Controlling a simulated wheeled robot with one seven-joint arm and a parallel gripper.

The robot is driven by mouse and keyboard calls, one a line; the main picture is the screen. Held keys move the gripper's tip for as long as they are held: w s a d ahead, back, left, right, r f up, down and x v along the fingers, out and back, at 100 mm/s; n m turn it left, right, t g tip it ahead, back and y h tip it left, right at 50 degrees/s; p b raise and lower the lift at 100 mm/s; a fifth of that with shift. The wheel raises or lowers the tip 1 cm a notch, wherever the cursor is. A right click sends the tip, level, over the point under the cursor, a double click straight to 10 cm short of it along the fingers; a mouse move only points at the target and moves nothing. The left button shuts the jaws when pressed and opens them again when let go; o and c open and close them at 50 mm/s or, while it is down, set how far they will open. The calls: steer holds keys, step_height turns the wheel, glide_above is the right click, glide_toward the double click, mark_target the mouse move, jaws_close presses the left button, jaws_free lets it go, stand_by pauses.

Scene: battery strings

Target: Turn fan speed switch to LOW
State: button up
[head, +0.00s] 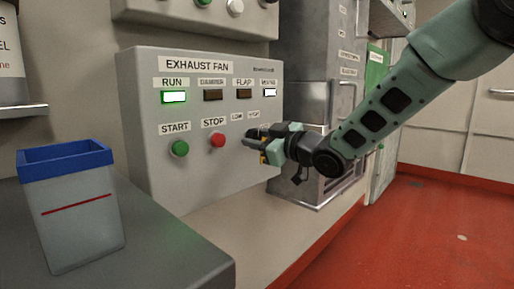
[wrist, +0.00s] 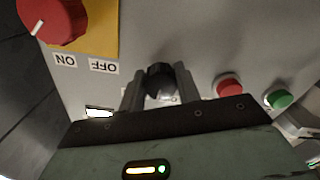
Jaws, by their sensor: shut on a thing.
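The exhaust fan panel (head: 200,130) is a grey box with a RUN lamp lit green. My gripper (head: 254,141) is at its lower right, below the small LOW and HIGH labels, and hides the speed switch there. In the wrist view, which is upside down, the switch is a round black knob (wrist: 160,80). My gripper's two fingers stand on either side of it, shut on it. I cannot read which way the knob points.
A green START button (head: 179,148) and a red STOP button (head: 217,140) are left of my gripper. The wrist view shows a red rotary knob (wrist: 52,18) on a yellow plate, marked ON and OFF. A blue-rimmed bin (head: 75,205) stands on the grey counter.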

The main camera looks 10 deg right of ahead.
steer(key=n+b, duration=0.2)
steer(key=n, duration=0.1)
steer(key=shift+f+b, duration=0.2)
steer(key=shift+b, duration=0.15)
steer(key=shift+r+n+b, duration=0.15)
steer(key=shift+n+b, duration=0.8)
steer(key=shift+n, duration=0.55)
steer(key=o, duration=1)
steer(key=shift+r, duration=0.1)
steer(key=shift+c, duration=0.2)
steer(key=shift+d, duration=0.1)
steer(key=p+v, duration=0.3)
steer(key=v, duration=1.4)
steer(key=shift+s+d, duration=0.15)
